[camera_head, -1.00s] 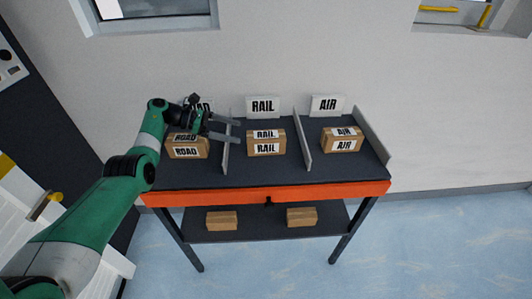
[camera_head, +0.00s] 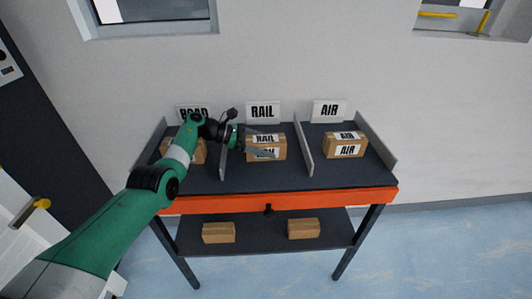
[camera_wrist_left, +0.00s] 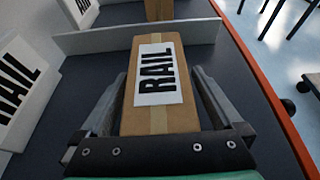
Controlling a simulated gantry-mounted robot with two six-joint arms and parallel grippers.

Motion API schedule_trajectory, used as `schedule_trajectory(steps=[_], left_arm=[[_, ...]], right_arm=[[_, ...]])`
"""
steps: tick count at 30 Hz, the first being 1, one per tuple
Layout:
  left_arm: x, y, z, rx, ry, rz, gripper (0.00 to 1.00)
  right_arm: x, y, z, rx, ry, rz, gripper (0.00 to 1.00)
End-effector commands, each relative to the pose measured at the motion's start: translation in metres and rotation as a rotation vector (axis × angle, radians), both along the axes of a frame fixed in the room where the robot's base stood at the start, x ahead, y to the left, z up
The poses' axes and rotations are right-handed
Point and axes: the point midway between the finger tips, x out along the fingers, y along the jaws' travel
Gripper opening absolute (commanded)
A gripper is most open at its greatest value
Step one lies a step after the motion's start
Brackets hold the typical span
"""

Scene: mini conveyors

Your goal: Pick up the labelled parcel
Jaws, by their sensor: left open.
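The brown RAIL parcel (camera_head: 282,148) sits in the middle lane of the table, with white RAIL labels. It also shows in the left wrist view (camera_wrist_left: 160,120), lying lengthwise between my fingers. My left gripper (camera_head: 273,145) is open, with its fingers over the RAIL parcel. In the left wrist view the gripper (camera_wrist_left: 160,76) has one finger on each side of the parcel, with narrow gaps that look unclosed. The AIR parcel (camera_head: 345,148) sits in the right lane. The ROAD parcel (camera_head: 200,154) in the left lane is mostly hidden by my arm. My right gripper is not in view.
Grey dividers (camera_head: 303,150) separate the lanes. ROAD, RAIL (camera_head: 263,111) and AIR (camera_head: 329,111) signs stand at the back. Two plain boxes, left (camera_head: 219,233) and right (camera_head: 303,229), lie on the lower shelf. The dark table (camera_head: 265,178) is clear in front of the parcels.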

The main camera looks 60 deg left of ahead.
Motion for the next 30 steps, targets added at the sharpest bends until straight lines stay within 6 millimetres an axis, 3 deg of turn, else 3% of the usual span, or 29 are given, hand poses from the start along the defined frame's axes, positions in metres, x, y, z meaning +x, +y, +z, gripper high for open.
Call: schedule_trajectory(steps=[5,21,30], left_arm=[[0.0003,0.0003,0.0014,0.001,-0.001,0.001,1.0],[0.0,0.0003,0.0012,0.0,0.0,0.001,0.03],[0.0001,0.0004,0.0038,0.002,-0.002,0.0,0.0]], right_arm=[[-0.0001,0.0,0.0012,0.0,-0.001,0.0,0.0],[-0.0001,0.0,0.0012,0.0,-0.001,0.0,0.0],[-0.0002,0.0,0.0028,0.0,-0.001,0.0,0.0]])
